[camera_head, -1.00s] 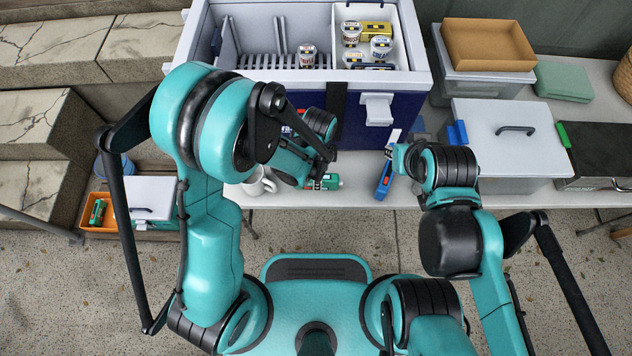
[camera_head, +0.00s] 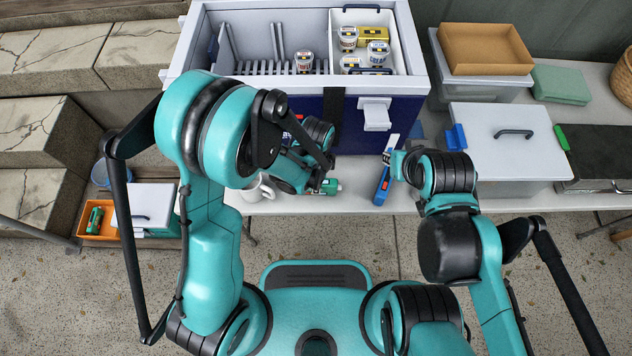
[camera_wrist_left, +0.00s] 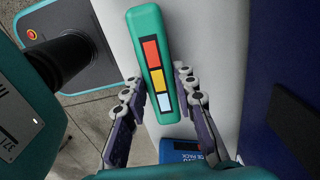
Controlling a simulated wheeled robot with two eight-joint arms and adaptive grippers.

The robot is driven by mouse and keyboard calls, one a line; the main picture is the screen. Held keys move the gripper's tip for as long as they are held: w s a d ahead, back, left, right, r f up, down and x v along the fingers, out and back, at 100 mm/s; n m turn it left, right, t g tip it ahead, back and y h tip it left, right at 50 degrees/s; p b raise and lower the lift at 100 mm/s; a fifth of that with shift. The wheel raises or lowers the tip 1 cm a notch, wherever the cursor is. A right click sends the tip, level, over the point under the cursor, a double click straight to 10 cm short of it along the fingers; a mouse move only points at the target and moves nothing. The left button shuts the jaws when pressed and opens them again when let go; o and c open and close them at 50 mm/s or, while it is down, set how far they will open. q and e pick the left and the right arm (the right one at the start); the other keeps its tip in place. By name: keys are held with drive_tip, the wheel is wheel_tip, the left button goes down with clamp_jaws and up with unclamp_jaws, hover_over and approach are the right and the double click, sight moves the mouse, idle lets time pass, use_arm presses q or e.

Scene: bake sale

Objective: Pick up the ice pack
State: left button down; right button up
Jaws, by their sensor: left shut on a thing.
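A green bar (camera_wrist_left: 153,65) with red, yellow and pale blue label blocks is between the fingers of my left gripper (camera_wrist_left: 158,78), which is shut on it. In the head view, my left gripper (camera_head: 322,182) is low over the front strip of the table, and one end of the green bar (camera_head: 332,187) shows beside it. A blue pack (camera_wrist_left: 188,152) with lettering that seems to read "ICE PACK" lies at the bottom of the left wrist view. A long blue item (camera_head: 382,187) lies beside my right gripper (camera_head: 393,160); the right fingers are too hidden to judge.
A large cooler (camera_head: 415,100) with tubs inside stands behind both grippers. A white mug (camera_head: 258,190) stands left of my left gripper. A lidded grey bin (camera_head: 500,145) is to the right. The table's front edge (camera_head: 480,205) is close, with narrow free room.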

use_arm(q)
wheel_tip(320, 180, up, 4)
drive_tip(key=shift+r+p, duration=0.2)
drive_tip(key=shift+p, duration=0.95)
drive_tip(key=s+d+r+p, duration=0.3)
drive_tip(key=s+d+r, duration=0.3)
drive_tip(key=d, duration=0.4)
